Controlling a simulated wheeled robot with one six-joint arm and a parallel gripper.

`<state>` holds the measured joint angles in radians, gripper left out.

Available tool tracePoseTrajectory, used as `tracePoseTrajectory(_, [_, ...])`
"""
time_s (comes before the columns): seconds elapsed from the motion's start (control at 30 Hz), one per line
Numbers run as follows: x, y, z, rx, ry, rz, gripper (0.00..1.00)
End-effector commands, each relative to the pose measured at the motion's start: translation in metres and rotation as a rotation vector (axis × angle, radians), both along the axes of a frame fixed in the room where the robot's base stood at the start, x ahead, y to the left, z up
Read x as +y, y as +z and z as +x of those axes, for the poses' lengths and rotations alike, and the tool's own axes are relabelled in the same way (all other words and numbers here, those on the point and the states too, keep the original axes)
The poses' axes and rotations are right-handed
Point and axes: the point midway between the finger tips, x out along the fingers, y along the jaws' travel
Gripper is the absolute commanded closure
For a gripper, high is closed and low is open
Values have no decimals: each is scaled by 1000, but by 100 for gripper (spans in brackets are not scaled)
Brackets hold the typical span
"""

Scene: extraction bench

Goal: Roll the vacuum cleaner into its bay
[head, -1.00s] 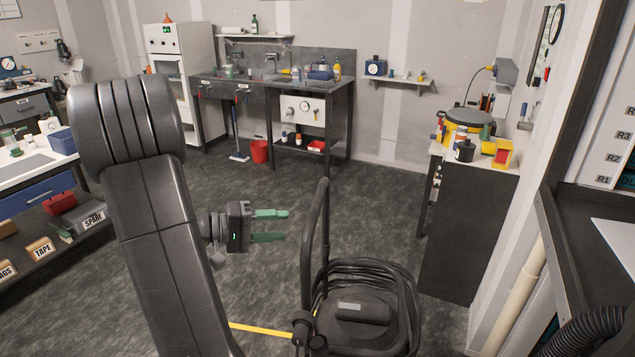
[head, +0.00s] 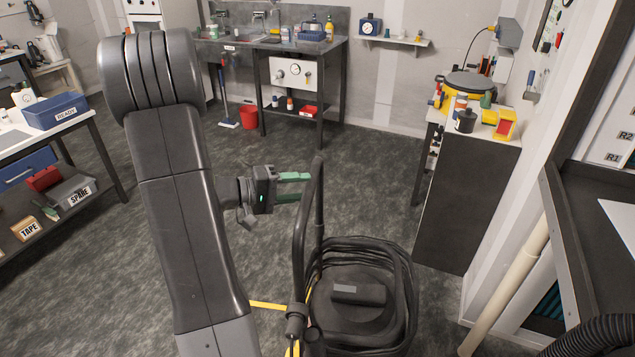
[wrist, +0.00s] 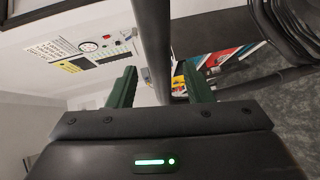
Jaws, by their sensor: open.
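The vacuum cleaner (head: 345,318) is a dark canister with a coiled black hose around its top. It stands on the floor at the lower middle of the head view. Its tall black push handle (head: 319,215) rises at its left side. My gripper (head: 308,187) is open with its green fingers level, their tips at the upper handle. In the wrist view the handle bar (wrist: 154,42) runs between the two open fingers (wrist: 160,88). The fingers are not closed on it. Whether either finger touches it I cannot tell. The hose also shows at upper right there.
A yellow floor line (head: 268,305) shows left of the vacuum. A dark cabinet (head: 460,205) with bottles on top stands behind it to the right. A pale pipe (head: 515,285) runs along the right wall. A red bucket (head: 248,117) stands at the back. The middle floor is clear.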

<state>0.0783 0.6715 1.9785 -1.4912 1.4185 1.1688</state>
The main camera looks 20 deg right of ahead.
Motion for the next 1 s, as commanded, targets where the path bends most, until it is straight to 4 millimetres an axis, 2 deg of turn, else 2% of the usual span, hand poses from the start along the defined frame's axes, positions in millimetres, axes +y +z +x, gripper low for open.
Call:
tracePoseTrajectory(0.1, [-19,-2,-2,3,-5,0,54])
tracePoseTrajectory(0.33, [-45,-7,-4,2,-2,-1,54])
tracePoseTrajectory(0.5, [-53,-9,-4,1,0,0,54])
tracePoseTrajectory(0.8, [-54,-10,-4,0,1,1,54])
tracePoseTrajectory(1.0, [-54,-10,-4,1,0,0,93])
